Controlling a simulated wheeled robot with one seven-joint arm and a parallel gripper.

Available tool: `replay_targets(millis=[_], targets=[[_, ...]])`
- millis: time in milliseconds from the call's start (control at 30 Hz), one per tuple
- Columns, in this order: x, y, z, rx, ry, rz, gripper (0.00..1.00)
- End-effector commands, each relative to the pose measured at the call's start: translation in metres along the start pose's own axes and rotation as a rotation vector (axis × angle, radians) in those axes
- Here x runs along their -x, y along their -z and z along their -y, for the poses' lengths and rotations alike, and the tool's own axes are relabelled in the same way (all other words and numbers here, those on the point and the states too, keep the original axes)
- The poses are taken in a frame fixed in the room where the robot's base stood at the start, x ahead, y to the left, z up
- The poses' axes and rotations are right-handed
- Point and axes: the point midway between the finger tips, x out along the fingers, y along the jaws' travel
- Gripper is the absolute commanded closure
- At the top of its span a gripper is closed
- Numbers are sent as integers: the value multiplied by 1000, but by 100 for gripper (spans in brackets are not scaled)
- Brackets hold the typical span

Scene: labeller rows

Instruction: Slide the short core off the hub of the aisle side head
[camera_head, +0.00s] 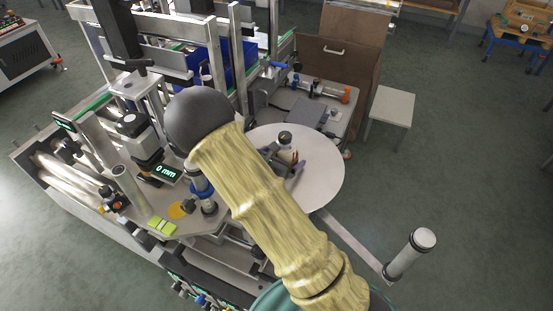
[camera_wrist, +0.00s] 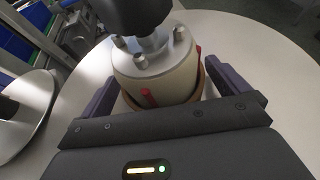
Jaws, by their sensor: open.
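In the wrist view a cream hub (camera_wrist: 160,78) with a metal cap, small knobs and red strips stands on a pale round plate (camera_wrist: 262,50). A brown ring (camera_wrist: 199,92), which looks like the short core, sits low around the hub; its near side shows only in part. My gripper (camera_wrist: 160,85) is open, with one dark finger on each side of the hub and ring. I cannot tell whether the fingers touch the ring. In the head view my gripper (camera_head: 291,165) is at the same round plate (camera_head: 322,178), and my arm hides part of it.
The labelling machine with a "0 mm" display (camera_head: 167,173) stands left of the plate. A bar with an upright metal roller (camera_head: 411,255) juts out at the lower right. A small white stool (camera_head: 391,106) stands at the upper right.

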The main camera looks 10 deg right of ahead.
Motion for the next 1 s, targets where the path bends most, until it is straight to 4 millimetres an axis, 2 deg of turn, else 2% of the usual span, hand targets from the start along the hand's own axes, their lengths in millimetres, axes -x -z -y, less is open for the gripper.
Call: replay_targets(millis=[300, 500, 533, 1000], targets=[[-4, 0, 2, -2, 4, -1, 2], [-2, 0, 0, 0, 0, -1, 41], [-2, 0, 0, 0, -1, -1, 45], [4, -10, -2, 1, -4, -1, 45]])
